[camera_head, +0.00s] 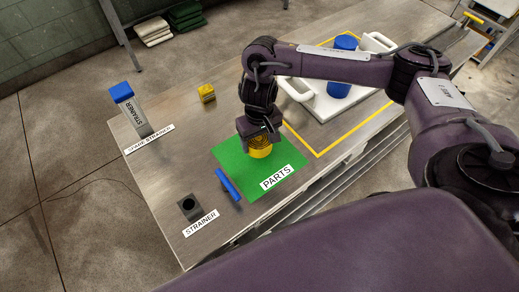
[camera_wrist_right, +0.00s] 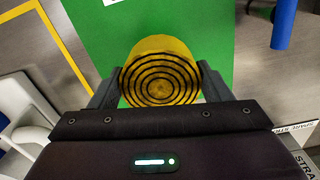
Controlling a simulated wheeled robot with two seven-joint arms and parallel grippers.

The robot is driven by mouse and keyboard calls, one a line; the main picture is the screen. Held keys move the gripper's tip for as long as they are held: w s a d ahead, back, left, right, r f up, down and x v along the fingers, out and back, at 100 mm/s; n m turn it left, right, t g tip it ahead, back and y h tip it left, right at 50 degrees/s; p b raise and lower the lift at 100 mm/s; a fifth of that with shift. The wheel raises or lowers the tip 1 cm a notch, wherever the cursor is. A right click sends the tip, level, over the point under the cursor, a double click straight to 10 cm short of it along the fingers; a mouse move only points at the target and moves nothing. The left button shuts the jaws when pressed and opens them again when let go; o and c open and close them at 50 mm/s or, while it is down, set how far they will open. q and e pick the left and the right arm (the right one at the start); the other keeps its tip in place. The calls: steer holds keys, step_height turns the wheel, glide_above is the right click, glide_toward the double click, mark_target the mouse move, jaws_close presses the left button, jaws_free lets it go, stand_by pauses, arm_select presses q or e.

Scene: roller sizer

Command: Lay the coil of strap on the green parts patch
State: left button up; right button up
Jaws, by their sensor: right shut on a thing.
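The coil of strap is yellow with dark spiral rings. In the head view the coil (camera_head: 259,150) is partly hidden under my right gripper (camera_head: 258,138), over the green parts patch (camera_head: 237,172). In the right wrist view the coil (camera_wrist_right: 160,75) sits between the two fingers of my right gripper (camera_wrist_right: 160,88), which is shut on it. The green patch (camera_wrist_right: 100,40) shows behind the coil. I cannot tell whether the coil touches the patch. My left gripper is not in view.
A square strainer socket (camera_head: 188,206) is at front left. A blue-topped strainer (camera_head: 134,108) stands at back left, near a yellow block (camera_head: 206,93). A white tray (camera_head: 330,105) with a blue cylinder (camera_head: 341,80) is behind right.

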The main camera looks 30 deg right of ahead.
steer(key=shift+f, duration=0.75)
step_height(320, 180, down, 4)
steer(key=shift+r+b, duration=0.2)
steer(key=shift+b, duration=0.6)
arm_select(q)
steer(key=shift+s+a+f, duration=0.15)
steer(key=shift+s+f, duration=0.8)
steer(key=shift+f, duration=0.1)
arm_select(e)
steer(key=o, duration=1)
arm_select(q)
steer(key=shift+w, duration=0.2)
